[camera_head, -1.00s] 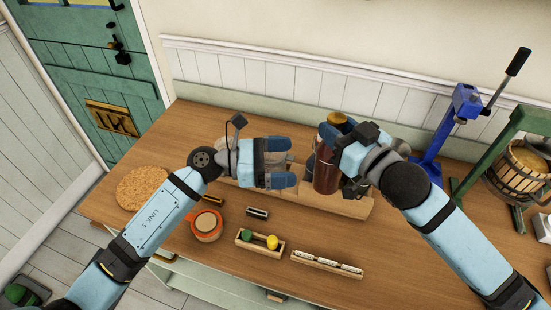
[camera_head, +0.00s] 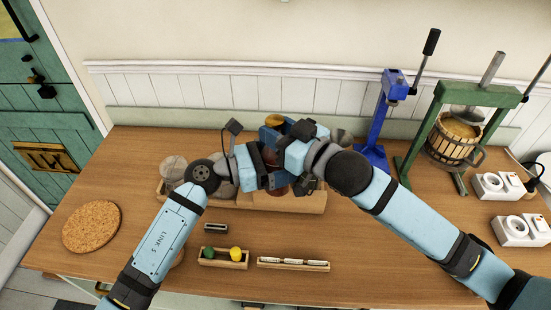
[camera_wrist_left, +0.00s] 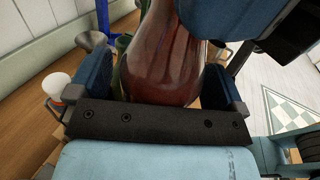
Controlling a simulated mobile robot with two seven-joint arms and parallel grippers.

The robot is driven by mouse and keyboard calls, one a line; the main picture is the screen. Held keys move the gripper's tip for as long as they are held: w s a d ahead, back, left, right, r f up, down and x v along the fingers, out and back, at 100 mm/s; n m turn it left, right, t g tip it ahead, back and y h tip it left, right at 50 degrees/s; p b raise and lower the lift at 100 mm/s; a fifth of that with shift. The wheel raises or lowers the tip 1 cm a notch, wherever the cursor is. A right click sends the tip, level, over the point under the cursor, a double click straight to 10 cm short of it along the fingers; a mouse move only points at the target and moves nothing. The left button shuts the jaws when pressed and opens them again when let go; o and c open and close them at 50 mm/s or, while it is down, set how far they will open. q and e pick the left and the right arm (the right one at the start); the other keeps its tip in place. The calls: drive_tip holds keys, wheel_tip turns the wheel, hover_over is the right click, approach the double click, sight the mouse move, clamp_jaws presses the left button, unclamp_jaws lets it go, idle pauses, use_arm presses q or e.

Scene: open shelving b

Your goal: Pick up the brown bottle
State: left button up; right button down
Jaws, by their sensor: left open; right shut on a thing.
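The brown bottle (camera_head: 277,188) is mostly hidden behind my grippers in the head view, with a tan cap showing above them. My right gripper (camera_head: 292,150) is shut on it from the right. My left gripper (camera_head: 272,162) is open, with its fingers on either side of the bottle. In the left wrist view, the glossy brown bottle (camera_wrist_left: 165,55) fills the space between the two blue left fingers. Whether those fingers touch it is unclear. A blue part of my right gripper shows at the upper right there.
A wooden tray (camera_head: 310,203) lies below the grippers. A small holder with green and yellow balls (camera_head: 236,254) and a rack (camera_head: 293,264) stand in front. A cork mat (camera_head: 91,226) lies left. A blue press (camera_head: 390,95) and green press (camera_head: 425,115) stand right.

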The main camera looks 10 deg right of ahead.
use_arm(q)
drive_tip(key=c, duration=1.4)
drive_tip(key=shift+c, duration=0.6)
use_arm(e)
drive_tip(key=c, duration=0.7)
unclamp_jaws()
drive_tip(key=v, duration=1.2)
drive_tip(key=shift+r, duration=0.1)
